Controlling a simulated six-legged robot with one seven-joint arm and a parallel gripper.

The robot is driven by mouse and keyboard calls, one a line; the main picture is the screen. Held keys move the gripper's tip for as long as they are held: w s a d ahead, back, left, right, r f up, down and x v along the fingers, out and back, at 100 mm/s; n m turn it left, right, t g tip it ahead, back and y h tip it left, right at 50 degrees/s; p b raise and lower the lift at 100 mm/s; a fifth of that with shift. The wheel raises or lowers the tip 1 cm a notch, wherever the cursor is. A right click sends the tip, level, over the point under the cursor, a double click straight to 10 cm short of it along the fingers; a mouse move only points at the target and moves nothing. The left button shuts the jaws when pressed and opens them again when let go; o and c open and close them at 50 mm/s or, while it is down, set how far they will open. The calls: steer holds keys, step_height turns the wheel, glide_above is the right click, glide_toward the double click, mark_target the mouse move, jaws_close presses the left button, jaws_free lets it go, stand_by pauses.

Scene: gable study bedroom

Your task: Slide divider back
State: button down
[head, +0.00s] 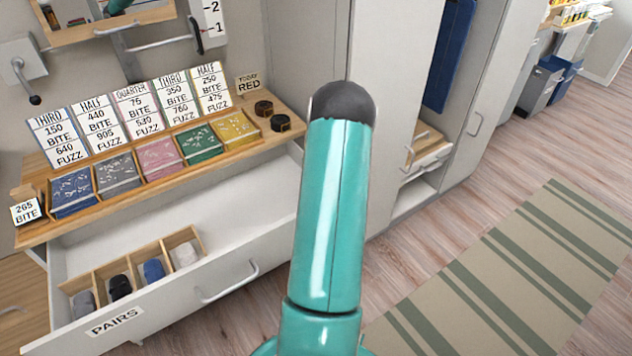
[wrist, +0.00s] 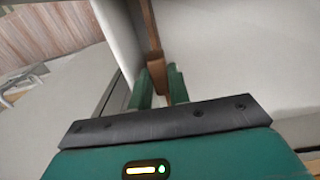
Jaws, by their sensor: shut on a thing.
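In the wrist view my gripper (wrist: 160,82) has its two green fingers on either side of a brown wooden divider (wrist: 153,38), shut on its near end. The divider is a thin strip running away between a white panel on the left and a pale surface on the right. The head view does not show my gripper; my teal arm fills the middle there. An open white drawer labelled PAIRS (head: 238,215) holds a wooden divided insert (head: 128,258) at its left end. I cannot tell in the head view which part my gripper holds.
Rolled socks, grey, black, blue (head: 153,270) and white, lie in the insert; the drawer right of it looks bare. Above, a wooden shelf (head: 140,190) carries price cards and coloured trays. A white wardrobe (head: 393,90) stands open behind my arm. A striped rug (head: 530,255) lies right.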

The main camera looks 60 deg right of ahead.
steer(key=c, duration=1.3)
jaws_free()
step_height(320, 180, up, 14)
steer(key=shift+f, duration=0.1)
